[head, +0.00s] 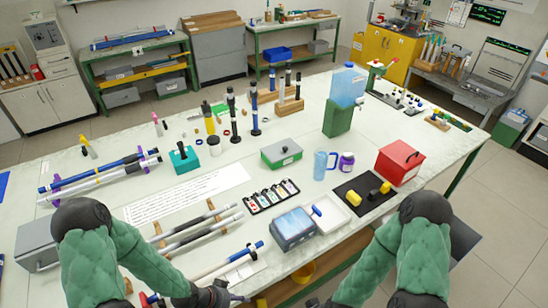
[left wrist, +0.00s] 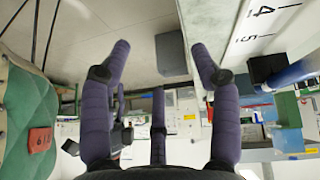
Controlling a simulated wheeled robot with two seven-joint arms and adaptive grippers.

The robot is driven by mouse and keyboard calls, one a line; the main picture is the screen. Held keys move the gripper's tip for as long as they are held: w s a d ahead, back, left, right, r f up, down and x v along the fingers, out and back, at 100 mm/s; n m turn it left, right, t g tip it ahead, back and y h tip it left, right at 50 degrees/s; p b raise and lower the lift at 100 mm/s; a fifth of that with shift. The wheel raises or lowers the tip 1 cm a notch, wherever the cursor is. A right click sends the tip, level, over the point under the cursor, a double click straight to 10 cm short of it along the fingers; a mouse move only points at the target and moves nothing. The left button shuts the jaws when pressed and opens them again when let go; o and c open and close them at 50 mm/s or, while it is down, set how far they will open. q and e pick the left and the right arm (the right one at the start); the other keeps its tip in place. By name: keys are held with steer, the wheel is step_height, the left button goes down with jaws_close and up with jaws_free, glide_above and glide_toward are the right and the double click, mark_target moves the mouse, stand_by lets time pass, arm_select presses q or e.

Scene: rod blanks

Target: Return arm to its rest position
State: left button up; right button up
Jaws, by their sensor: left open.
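My left gripper (head: 218,292) is low in the head view, at the table's front edge, near a pale rod with a blue end (head: 243,252). In the left wrist view my left gripper (left wrist: 160,58) has its purple fingers spread, with nothing held between them. A blue rod with a black end (left wrist: 292,73) is beyond the right finger there. My right arm (head: 385,258) is bent at the lower right of the head view. Only a dark part of its end shows at the bottom edge, so its fingers cannot be made out.
Two rods (head: 200,228) lie on wooden supports near my left arm. A grey box (head: 37,243) is at left. A blue-topped container (head: 293,226), white tray (head: 330,212), black mat (head: 357,209) and red box (head: 399,164) stand toward the right. Bottles and rods stand further back.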

arm_select(q)
steer(key=s+d+f+n+g+y, duration=0.15)
steer(key=s+f+n, duration=0.5)
steer(key=n, duration=0.65)
steer(key=a+b+x, duration=0.1)
steer(key=b+x, duration=0.5)
steer(key=b, duration=0.4)
steer(key=shift+s+d+f+m+g, duration=0.15)
steer(key=shift+s+f+m+g, duration=0.25)
steer(key=shift+f, duration=0.15)
